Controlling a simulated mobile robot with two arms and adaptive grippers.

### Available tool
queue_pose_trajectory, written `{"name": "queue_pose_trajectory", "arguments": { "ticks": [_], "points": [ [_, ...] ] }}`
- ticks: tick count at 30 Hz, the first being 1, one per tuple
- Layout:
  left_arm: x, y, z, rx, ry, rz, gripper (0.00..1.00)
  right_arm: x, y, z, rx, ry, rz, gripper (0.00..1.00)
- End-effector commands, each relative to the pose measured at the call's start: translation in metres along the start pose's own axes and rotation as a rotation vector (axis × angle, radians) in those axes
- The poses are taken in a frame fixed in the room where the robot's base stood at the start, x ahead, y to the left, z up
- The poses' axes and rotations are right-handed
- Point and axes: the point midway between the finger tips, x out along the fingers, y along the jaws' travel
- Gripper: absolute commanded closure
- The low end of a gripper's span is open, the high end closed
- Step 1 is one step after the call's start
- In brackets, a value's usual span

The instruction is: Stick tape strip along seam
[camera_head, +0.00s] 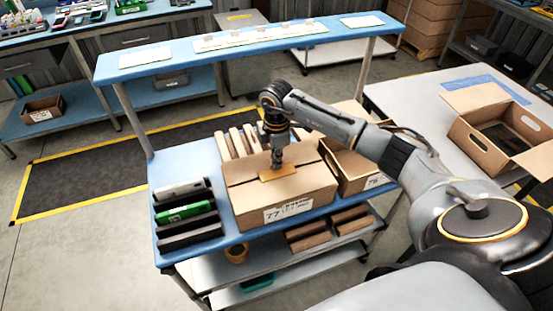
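A closed brown carton (250,200) with a white label on its front stands on the blue worktable. A small orange-tan strip (287,173), seemingly the tape, lies on or just above the carton's top, near its middle. My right gripper (277,167) points down from above, with its tips at the strip. The fingers are too small and dark to tell whether they grip it. The gripper and strip hide part of the carton's top, and I cannot make out the seam under them. My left gripper is out of view.
An open carton (352,185) stands close to the right. Upright tan cardboard pieces (233,143) stand behind. A black rack with a green item (186,214) is at the left. A raised blue shelf (180,62) spans behind. Another open carton (485,145) sits on the right table.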

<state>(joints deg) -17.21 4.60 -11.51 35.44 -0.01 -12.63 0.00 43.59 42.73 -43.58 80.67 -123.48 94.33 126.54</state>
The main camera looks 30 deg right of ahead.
Motion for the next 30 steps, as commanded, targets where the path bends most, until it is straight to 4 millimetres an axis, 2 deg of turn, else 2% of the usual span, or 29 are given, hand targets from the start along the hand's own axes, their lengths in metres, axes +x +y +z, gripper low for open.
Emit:
{"name": "queue_pose_trajectory", "arguments": {
  "ticks": [13, 15, 18, 26, 30],
  "points": [
    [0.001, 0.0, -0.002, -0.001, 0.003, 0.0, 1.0, 0.002, 0.0, 0.0, 0.0, 0.0, -0.001, 1.0],
    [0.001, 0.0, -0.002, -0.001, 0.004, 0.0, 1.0, 0.002, 0.0, 0.0, 0.0, 0.0, -0.001, 0.84],
    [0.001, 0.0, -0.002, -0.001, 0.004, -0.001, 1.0, 0.002, 0.0, 0.0, 0.0, 0.0, -0.001, 0.68],
    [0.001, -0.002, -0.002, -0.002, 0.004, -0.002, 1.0, 0.001, 0.0, 0.0, 0.0, 0.0, 0.0, 0.68],
    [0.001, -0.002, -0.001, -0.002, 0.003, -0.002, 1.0, -0.008, 0.001, 0.0, 0.0, 0.001, 0.002, 0.68]
  ]
}}
